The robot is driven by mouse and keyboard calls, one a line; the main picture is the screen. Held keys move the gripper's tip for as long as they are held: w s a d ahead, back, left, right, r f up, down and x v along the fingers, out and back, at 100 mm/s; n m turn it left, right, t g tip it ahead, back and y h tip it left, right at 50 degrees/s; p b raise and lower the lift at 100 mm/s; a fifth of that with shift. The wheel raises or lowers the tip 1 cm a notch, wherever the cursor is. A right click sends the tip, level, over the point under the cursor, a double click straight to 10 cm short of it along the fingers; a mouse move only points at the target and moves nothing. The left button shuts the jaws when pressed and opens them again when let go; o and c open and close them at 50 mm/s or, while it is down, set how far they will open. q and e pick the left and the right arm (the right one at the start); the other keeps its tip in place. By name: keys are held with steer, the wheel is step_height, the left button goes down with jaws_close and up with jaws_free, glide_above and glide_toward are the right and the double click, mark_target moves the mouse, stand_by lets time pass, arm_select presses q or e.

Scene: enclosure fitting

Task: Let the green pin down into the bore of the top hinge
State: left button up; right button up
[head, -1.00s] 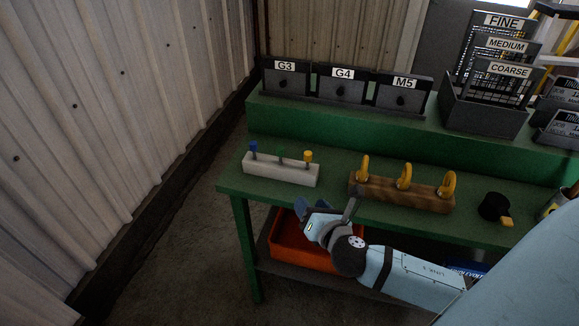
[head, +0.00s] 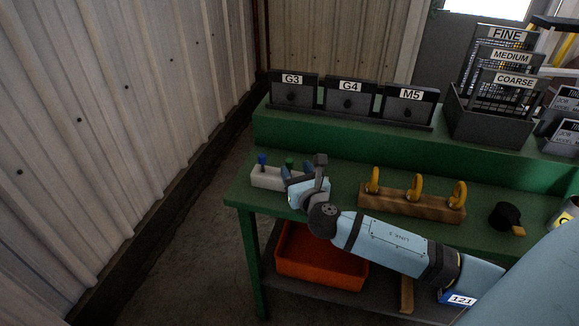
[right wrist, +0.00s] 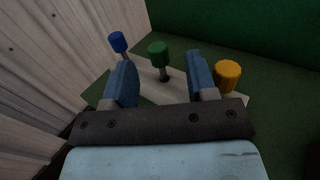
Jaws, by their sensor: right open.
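The green pin (head: 289,162) stands upright in a pale block (head: 263,179) on the green bench. It also shows in the right wrist view, where its green head (right wrist: 159,48) and dark shank are in line with the gap between my fingers. My right gripper (head: 297,171) is open at the block. In the right wrist view its two blue fingers (right wrist: 160,72) are spread to either side of the green pin, apart from it. The top hinge is not seen in either view. My left gripper is not in view.
A blue pin (right wrist: 119,42) and a yellow pin (right wrist: 228,75) stand in the same block, on either side. A wooden block (head: 410,202) with yellow rings is to the right. A black part (head: 505,215) lies further right. An orange bin (head: 318,258) sits below the bench.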

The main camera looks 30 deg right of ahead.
mark_target(291, 164)
steer(key=x, duration=0.3)
steer(key=shift+w+f, duration=0.1)
steer(key=shift+w, duration=0.35)
jaws_close()
